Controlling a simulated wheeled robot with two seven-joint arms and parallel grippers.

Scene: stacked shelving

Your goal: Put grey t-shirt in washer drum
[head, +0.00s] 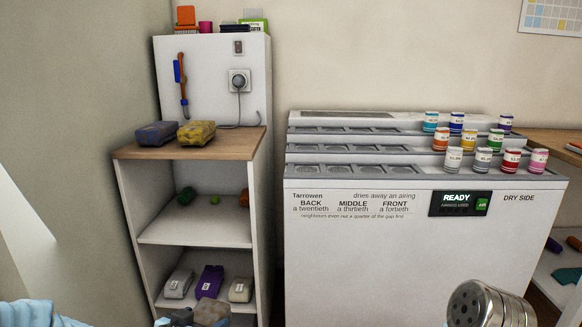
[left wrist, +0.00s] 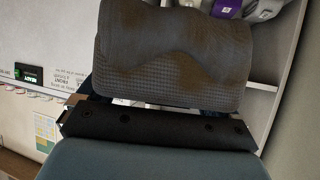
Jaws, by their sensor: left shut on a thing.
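The grey t-shirt (left wrist: 175,55) is a dark grey, textured, folded bundle that fills the upper middle of the left wrist view. In the head view a piece of it (head: 210,309) shows at the bottom edge, in front of the low shelf. My left gripper (head: 193,319) is shut on it and mostly cut off by the frame edge. A perforated metal cylinder (head: 490,306) shows at the bottom right; I cannot tell whether it is the washer drum. No drum opening is visible. My right gripper is not in view.
A white shelf unit (head: 195,227) stands at left, with two bundles on its wooden top and a purple item (head: 209,281) between pale ones below. A large white dryer-like cabinet (head: 410,260) stands right of it, with several labelled cans on top. A narrow gap separates them.

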